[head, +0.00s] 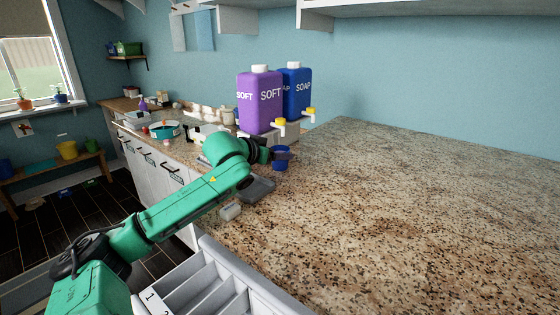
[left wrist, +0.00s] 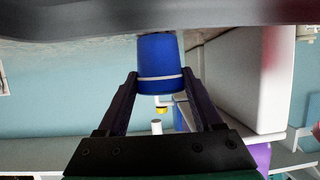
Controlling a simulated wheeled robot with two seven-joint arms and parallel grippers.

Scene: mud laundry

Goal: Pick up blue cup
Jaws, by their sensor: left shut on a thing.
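The blue cup (head: 280,164) is at the far left part of the granite counter, below the soap jugs. My left gripper (head: 283,154) reaches it from the left, with its fingers at the cup's upper part. In the left wrist view the cup (left wrist: 158,62) sits between the two fingertips of my left gripper (left wrist: 160,82), which is shut on it. A pale band runs around the cup there. I cannot tell whether the cup touches the counter. My right gripper is not in view.
A purple SOFT jug (head: 259,100) and a blue SOAP jug (head: 297,92) with yellow taps stand just behind the cup. A dark grey tray (head: 259,188) and a small pale block (head: 231,211) lie near my arm. The granite counter (head: 400,210) is clear to the right.

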